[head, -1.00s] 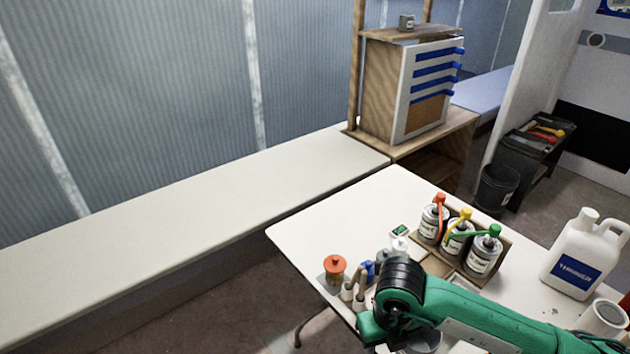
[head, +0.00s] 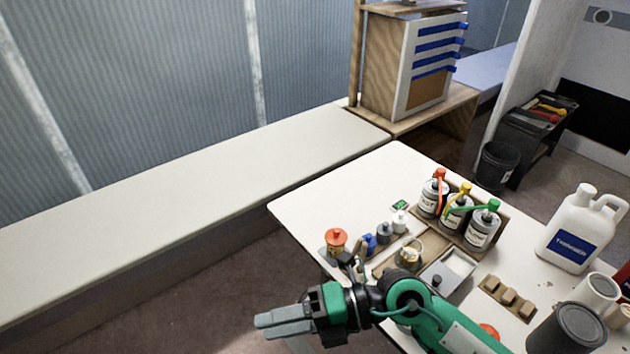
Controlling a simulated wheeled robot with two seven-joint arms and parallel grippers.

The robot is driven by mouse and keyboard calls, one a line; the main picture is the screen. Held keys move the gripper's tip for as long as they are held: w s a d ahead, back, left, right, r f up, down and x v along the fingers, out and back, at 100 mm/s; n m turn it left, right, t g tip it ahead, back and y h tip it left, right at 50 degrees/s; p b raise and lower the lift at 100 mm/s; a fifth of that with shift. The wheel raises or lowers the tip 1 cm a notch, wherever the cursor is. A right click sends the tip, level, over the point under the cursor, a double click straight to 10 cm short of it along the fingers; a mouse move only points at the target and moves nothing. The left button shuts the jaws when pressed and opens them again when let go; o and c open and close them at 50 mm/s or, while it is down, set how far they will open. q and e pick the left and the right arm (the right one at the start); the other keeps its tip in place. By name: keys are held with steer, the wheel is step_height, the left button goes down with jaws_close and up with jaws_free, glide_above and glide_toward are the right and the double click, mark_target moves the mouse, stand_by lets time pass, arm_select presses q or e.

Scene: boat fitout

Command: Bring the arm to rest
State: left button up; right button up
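My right arm, green and black, comes in from the bottom right of the head view. Its gripper (head: 260,327) points left, past the table's left edge and above the floor. Its grey fingers lie side by side with no gap that I can see and nothing between them. My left gripper is not in view.
A long pale bench (head: 200,205) runs behind. Floor (head: 230,290) is clear at left.

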steer(key=w+d+r+m+t+y, duration=0.35)
steer(key=r+m+t+y, duration=0.25)
steer(key=r+m+t, duration=0.25)
steer(key=w+d+r+m+t+h, duration=0.1)
steer(key=w+d+m+t+h, duration=0.65)
steer(key=m+t, duration=0.55)
steer(key=d+f+m+g+h, duration=0.3)
steer(key=d+f+m+h, duration=1.1)
steer(key=f+h, duration=0.15)
steer(key=s+d+f+m+g+y, duration=0.1)
steer(key=s+d+f+m+g, duration=0.15)
steer(key=s+f+g, duration=1.15)
steer(key=s+f+n, duration=0.1)
steer(key=s+f, duration=0.1)
steer(key=f, duration=1.4)
steer(key=s+f, duration=0.2)
steer(key=f, duration=1.4)
steer(key=s+d+f, duration=0.2)
steer(key=s+f, duration=0.7)
steer(key=f, duration=0.1)
steer(key=s+d+f, duration=0.2)
steer(key=s+f, duration=0.8)
steer(key=shift+s+f+g, duration=0.15)
steer(key=shift+s+g, duration=0.15)
steer(key=shift+g, duration=0.05)
